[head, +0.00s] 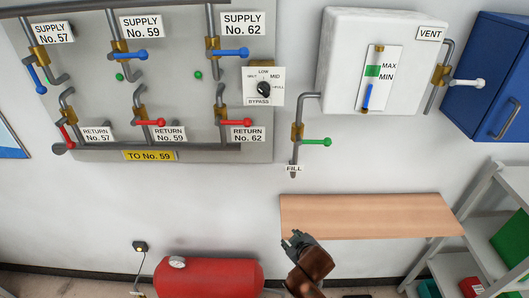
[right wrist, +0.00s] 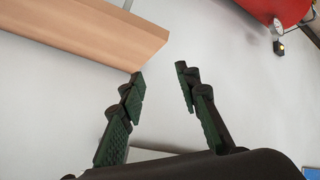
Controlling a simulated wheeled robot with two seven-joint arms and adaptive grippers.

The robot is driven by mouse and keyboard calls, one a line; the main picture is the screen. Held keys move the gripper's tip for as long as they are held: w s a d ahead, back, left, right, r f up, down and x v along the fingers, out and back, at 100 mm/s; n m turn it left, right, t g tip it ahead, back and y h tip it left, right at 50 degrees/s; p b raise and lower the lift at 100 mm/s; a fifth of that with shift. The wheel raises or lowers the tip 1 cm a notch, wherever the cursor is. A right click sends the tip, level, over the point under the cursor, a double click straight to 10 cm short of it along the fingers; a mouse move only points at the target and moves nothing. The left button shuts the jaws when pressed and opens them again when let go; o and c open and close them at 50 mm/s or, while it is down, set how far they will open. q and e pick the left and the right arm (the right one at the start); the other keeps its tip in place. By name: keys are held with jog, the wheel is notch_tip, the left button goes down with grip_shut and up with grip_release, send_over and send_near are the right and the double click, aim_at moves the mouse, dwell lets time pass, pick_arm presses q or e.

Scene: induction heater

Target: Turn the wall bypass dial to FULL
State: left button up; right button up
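The bypass dial (head: 264,89) is a small black knob on a white plate marked SHUT, LOW, MID and FULL, with BYPASS below. It is on the wall at the right edge of the grey pipe panel. The picture is too small to tell for certain where its pointer stands. My right gripper (head: 296,240) is well below the dial, near the left front corner of the wooden shelf, and touches nothing I can see. In the right wrist view its two fingers (right wrist: 160,75) are apart with nothing between them. My left gripper is not in view.
Blue supply levers (head: 235,54) and red return levers (head: 152,122) stick out left of the dial. A green fill lever (head: 318,142) and a white tank (head: 340,55) are to its right. The wooden shelf (head: 370,215) juts out beside my right gripper. A red cylinder (head: 210,279) is below.

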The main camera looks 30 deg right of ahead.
jog(key=w+r+n+t, duration=0.1)
jog(key=w+r+t, duration=0.1)
jog(key=w+r, duration=0.3)
jog(key=w+r+t, duration=0.1)
jog(key=w+r, duration=0.1)
jog(key=r, duration=0.5)
jog(key=n+t+h, duration=0.2)
jog(key=n+t, duration=0.1)
jog(key=t, duration=0.5)
send_near(264, 93)
jog(key=w, duration=0.3)
jog(key=p+x, duration=0.1)
jog(key=x, duration=0.1)
jog(key=p+x, duration=0.1)
jog(key=x, duration=0.1)
jog(key=p+x, duration=0.1)
jog(key=x, duration=0.1)
jog(key=shift+w+d+r, duration=0.2)
jog(key=shift+d+r, duration=0.15)
jog(key=shift+m, duration=0.3)
jog(key=c, duration=0.8)
